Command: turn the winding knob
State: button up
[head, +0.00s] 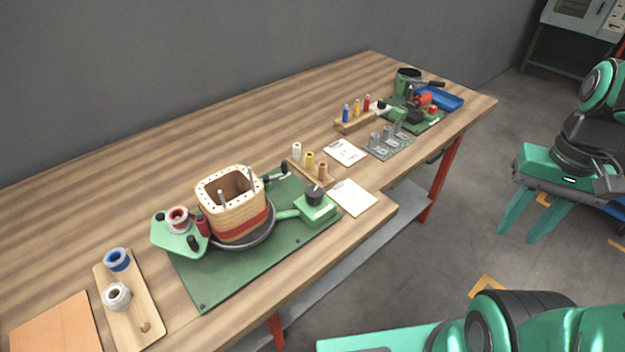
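The coil winding station stands on a green board (220,281) on the table. A wooden coil former (232,222) with a red band sits on a dark round turntable (262,237). A green box (318,213) with a black knob (315,194) on top stands to its right. Other small black knobs (194,243) sit on the green bracket at the left and behind the former. I cannot tell which is the winding knob. My gripper (520,238) is at the right, over the floor and apart from the table. Its two green fingers are apart, with nothing between them.
A spool board (123,313) lies at the front left. White papers (352,197), small spools, a metal rack (388,147) and a second green station (424,122) with a blue tray (446,98) fill the right side. The table's back left is clear.

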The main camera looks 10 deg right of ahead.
jog(key=o, duration=0.3)
jog(key=shift+d, duration=0.1)
jog(key=shift+o, duration=0.9)
jog(key=w+a+r+n, duration=0.2)
jog(key=w+n, duration=0.1)
jog(key=w, duration=0.1)
jog(key=shift+w+a+r+h, duration=0.25)
jog(key=shift+w+a+h, duration=0.05)
jog(key=shift+w+a, duration=0.1)
jog(key=r+n, duration=0.2)
jog(key=n, duration=1.4)
send_over(314, 190)
notch_tip(314, 190, down, 10)
jog(key=shift+s+f, duration=0.1)
jog(key=shift+m, duration=0.3)
jog(key=c, duration=1)
